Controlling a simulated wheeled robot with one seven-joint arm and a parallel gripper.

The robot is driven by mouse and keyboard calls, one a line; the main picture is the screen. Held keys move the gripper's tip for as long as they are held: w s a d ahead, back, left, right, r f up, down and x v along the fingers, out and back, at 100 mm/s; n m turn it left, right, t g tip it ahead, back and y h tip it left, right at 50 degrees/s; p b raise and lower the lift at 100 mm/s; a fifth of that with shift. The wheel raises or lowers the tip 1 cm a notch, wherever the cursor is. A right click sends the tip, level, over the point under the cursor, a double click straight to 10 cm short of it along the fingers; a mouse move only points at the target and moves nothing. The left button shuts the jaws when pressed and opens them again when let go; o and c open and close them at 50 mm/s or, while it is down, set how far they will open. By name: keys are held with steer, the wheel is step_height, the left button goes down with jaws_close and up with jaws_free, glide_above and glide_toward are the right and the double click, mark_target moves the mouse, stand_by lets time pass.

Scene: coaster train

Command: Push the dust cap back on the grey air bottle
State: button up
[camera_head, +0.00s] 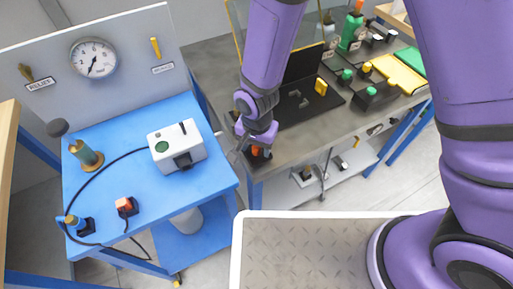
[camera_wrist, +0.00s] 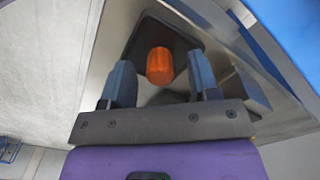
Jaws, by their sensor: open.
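My gripper (camera_head: 256,146) is at the front left corner of the grey workbench, pointing down. In the wrist view, its two dark fingers are apart, one on each side of an orange ribbed cap-like piece (camera_wrist: 160,66). That piece sits on a dark square base (camera_wrist: 158,38); I cannot tell whether the fingers touch it. In the head view, the orange piece (camera_head: 255,152) is partly hidden by the gripper. A small greyish bottle (camera_head: 328,27) stands at the back of the workbench, left of a green bottle (camera_head: 350,30). I cannot tell which piece is the dust cap.
The blue cart (camera_head: 210,185) at left carries a white box (camera_head: 177,147), a brass fitting (camera_head: 88,155) and an orange-topped block (camera_head: 126,206). A black board (camera_head: 305,100) and a yellow tray (camera_head: 398,73) lie on the workbench (camera_head: 215,65). A gap separates cart and workbench.

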steer(key=shift+f, duration=0.35)
steer(key=c, duration=1)
steer(key=shift+r, duration=0.1)
